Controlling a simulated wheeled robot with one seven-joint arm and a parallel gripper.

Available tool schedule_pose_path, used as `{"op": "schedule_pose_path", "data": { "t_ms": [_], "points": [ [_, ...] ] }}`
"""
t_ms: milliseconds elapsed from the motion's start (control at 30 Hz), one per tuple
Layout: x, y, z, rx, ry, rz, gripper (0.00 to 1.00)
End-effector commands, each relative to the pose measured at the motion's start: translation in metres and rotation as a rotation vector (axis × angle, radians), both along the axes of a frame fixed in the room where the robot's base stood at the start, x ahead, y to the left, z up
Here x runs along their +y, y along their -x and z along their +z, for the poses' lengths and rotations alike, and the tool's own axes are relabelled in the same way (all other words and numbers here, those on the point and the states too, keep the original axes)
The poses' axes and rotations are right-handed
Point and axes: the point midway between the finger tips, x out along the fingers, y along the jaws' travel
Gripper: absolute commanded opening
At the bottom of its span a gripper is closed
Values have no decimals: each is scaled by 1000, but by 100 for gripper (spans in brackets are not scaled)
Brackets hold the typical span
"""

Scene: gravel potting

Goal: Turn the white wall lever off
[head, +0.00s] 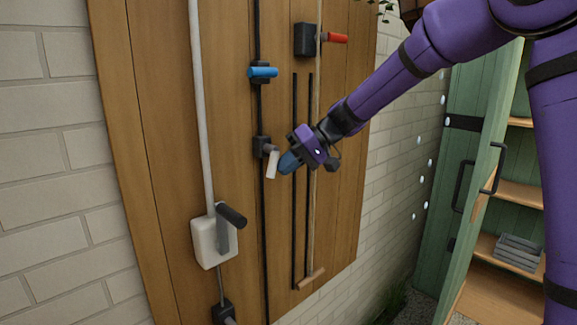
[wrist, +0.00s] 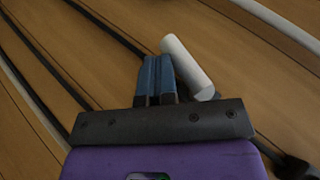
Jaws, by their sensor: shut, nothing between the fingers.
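The white wall lever (head: 273,165) is a short white handle on a dark mount (head: 262,147) fixed to the wooden wall panel. In the head view the handle hangs down, slightly tilted. My gripper (head: 287,163) is just to its right, at about the same height. In the wrist view the white handle (wrist: 188,66) lies slanted, close to the right of the blue fingers (wrist: 157,78). The fingers are together with nothing between them. I cannot tell whether they touch the handle. The handle's lower end is partly behind the gripper body in the wrist view.
A blue lever (head: 263,72) sits above and a red lever (head: 335,38) at upper right. A white box with a dark handle (head: 210,244) is at lower left. Thin dark rods (head: 295,220) run down the panel to the right. A green cabinet (head: 470,150) stands open at right.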

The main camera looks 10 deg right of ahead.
Motion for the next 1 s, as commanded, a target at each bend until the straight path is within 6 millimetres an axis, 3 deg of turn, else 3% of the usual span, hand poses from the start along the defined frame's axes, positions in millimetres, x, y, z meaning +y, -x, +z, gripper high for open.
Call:
{"op": "schedule_pose_path", "data": {
  "t_ms": [1000],
  "points": [
    [30, 18, -2, 536, -790, 0, 0]
  ]
}}
